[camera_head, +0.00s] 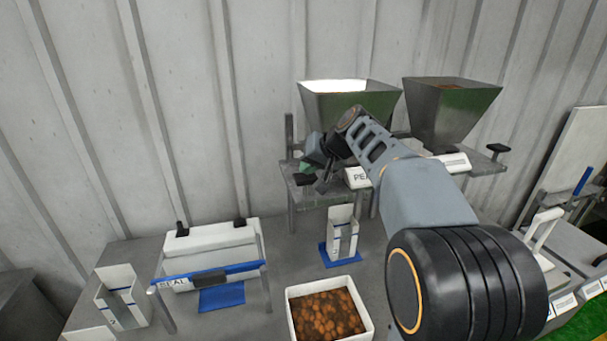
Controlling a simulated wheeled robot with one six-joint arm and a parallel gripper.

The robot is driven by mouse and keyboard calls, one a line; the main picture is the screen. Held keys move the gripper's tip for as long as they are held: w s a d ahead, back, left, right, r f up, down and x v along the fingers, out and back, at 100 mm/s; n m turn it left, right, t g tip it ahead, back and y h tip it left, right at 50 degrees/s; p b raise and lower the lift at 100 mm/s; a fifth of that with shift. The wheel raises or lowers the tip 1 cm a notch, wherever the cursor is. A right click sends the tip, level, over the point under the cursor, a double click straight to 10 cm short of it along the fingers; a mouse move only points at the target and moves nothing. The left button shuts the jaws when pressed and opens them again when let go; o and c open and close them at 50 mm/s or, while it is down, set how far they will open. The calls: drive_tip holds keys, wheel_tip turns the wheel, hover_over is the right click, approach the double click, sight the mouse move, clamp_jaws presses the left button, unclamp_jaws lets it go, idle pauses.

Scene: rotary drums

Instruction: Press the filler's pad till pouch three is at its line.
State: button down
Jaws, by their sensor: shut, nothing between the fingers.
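My gripper (322,184) is shut and empty, pointing down at the left side of the left filler (345,100). A small dark green patch (306,168) shows beside the fingers; I cannot tell whether it is the pad or whether the fingers touch it. The filler's label (358,178) reads "PE" before my arm hides the rest. A white open pouch (342,232) with blue line marks stands upright on a blue mat (328,257) below this filler. Its number is not readable, and its fill level cannot be seen.
A second hopper (450,105) stands right, with a dark pad (497,149). A white tub (290,318) of brown pieces is in front. A sealer (212,240) with a blue bar and another white pouch (120,290) are left. My arm hides the table's right part.

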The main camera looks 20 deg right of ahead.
sight(308, 176)
drive_tip(key=shift+f+b, duration=0.75)
drive_tip(key=shift+f, duration=0.2)
idle(0.4)
drive_tip(key=shift+r, duration=0.1)
drive_tip(key=shift+r+p, duration=1.55)
drive_tip(key=shift+r, duration=0.45)
wheel_tip(308, 176, up, 5)
drive_tip(key=p, duration=0.4)
drive_tip(key=s+f+g+h, duration=0.1)
drive_tip(key=s+f+h, duration=0.1)
drive_tip(key=s+f, duration=0.6)
drive_tip(key=s+a+f+n+g+h+b, duration=0.1)
drive_tip(key=s+f+h, duration=0.2)
drive_tip(key=s+f, duration=0.6)
drive_tip(key=s, duration=0.8)
drive_tip(key=shift+f+n+g, duration=0.2)
drive_tip(key=shift+n+g, duration=0.1)
